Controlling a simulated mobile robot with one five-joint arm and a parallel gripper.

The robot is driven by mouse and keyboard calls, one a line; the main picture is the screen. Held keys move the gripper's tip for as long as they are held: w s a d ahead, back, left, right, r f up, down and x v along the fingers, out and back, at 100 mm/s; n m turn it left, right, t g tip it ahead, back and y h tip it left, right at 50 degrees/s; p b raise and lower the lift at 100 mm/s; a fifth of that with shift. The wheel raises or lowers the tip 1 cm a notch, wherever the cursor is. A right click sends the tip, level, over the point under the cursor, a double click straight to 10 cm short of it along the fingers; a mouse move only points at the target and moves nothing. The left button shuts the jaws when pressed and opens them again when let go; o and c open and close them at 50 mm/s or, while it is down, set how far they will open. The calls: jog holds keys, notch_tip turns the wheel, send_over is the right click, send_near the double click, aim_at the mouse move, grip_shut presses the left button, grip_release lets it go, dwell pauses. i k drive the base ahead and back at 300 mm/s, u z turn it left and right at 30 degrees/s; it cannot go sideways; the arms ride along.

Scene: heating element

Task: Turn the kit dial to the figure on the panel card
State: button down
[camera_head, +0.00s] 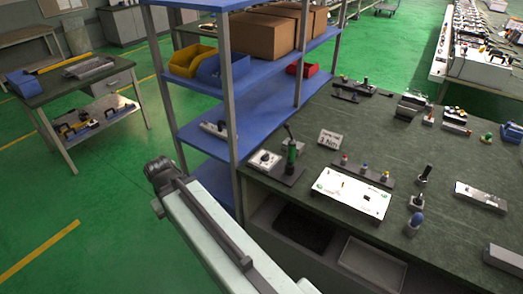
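A small white card (330,139) stands upright on the dark green bench top. Its large line looks like "5 Nm", but the print is too small to be sure. A small white box with a dark knob (264,160) sits at the bench's left end, beside the shelf post; it may be the kit dial, and its setting cannot be read. A white panel (350,193) with small marks lies flat near the bench's front edge. My pale arm reaches up from the bottom of the picture, left of the bench. My gripper cannot be made out.
A dark tool with a green part (291,152) stands upright between the box and the card. Small coloured-top pieces (364,168) stand in a row behind the panel. A blue shelf rack (262,113) rises behind my arm. Green floor is open at left.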

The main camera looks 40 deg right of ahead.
aim_at(266, 158)
jog(key=z, duration=1.3)
